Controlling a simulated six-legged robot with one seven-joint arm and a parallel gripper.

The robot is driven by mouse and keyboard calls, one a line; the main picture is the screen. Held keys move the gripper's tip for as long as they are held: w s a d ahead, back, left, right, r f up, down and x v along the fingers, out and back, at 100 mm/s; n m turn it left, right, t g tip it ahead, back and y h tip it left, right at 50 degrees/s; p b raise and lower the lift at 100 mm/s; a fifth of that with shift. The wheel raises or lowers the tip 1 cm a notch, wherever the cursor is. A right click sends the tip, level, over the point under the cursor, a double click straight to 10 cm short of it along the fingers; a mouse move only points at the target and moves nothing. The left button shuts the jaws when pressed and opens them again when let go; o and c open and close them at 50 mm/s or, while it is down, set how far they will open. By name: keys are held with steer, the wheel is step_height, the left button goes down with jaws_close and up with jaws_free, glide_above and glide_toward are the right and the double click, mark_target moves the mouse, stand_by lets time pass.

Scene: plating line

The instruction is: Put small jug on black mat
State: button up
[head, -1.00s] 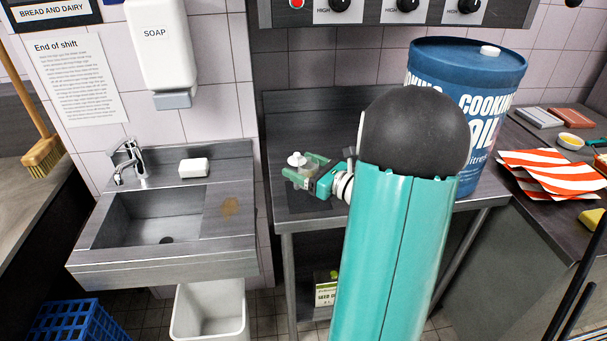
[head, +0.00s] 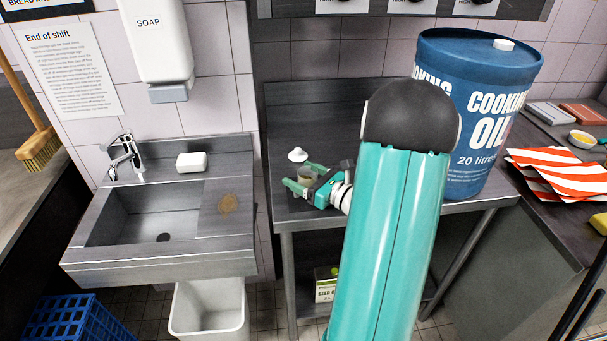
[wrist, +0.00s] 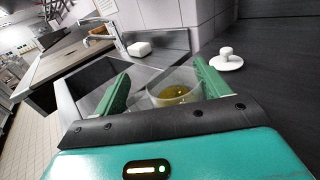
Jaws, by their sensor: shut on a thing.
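The small jug (head: 306,174) is a clear vessel with something yellow-brown in its lower part. It also shows in the wrist view (wrist: 174,93), between the two green fingers. My gripper (head: 302,178) is shut on the jug above the left part of the dark metal table (head: 330,107). My gripper's fingers partly cover the jug's sides, and whether its base touches the table cannot be told. I cannot make out a black mat apart from the dark tabletop.
A white knobbed lid-like piece (head: 297,155) lies on the table just behind the jug. A blue cooking oil drum (head: 480,110) stands at the table's right. A sink (head: 150,215) with white soap (head: 191,162) is left, across a gap. My arm hides the table's middle.

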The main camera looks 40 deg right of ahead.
steer(key=shift+s, duration=0.15)
steer(key=o, duration=1.2)
